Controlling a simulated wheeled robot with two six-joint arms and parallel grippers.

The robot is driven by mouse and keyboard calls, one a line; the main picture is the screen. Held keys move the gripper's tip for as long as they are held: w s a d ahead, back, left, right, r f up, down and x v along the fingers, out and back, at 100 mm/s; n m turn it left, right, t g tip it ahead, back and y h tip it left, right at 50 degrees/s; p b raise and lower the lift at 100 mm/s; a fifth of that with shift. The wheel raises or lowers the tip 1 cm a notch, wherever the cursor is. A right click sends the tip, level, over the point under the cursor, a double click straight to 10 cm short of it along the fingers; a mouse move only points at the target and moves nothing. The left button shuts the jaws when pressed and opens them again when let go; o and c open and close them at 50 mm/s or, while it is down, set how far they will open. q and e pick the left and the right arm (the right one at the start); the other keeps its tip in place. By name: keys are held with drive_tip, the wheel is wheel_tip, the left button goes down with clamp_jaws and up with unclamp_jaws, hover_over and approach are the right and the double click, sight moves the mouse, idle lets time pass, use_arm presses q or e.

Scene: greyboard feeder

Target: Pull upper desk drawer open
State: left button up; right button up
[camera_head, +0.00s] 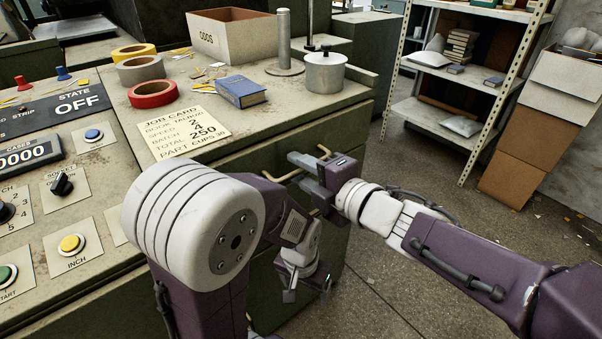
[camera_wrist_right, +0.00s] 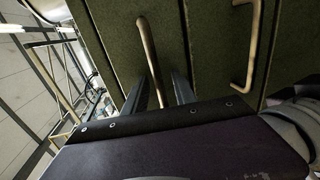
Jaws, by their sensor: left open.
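The desk's upper drawer (camera_head: 262,150) has a green front with a tan bar handle (camera_head: 285,176). The drawer looks shut. My right gripper (camera_head: 307,172) is open at this handle. In the right wrist view the handle (camera_wrist_right: 149,50) runs between its two dark fingers (camera_wrist_right: 160,92), with gaps that look clear on both sides. Contact cannot be told. My left gripper (camera_head: 307,288) is open and empty, lower down in front of the drawer fronts. My left arm hides part of the desk front.
A second drawer handle (camera_wrist_right: 253,45) shows in the right wrist view. On the desktop are a job card (camera_head: 185,130), a blue book (camera_head: 240,91), tape rolls (camera_head: 152,94), a box (camera_head: 238,38) and a metal pot (camera_head: 324,73). Open floor (camera_head: 400,290) lies right of the desk, before a shelf (camera_head: 465,70).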

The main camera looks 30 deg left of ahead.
clamp_jaws()
idle(1.4)
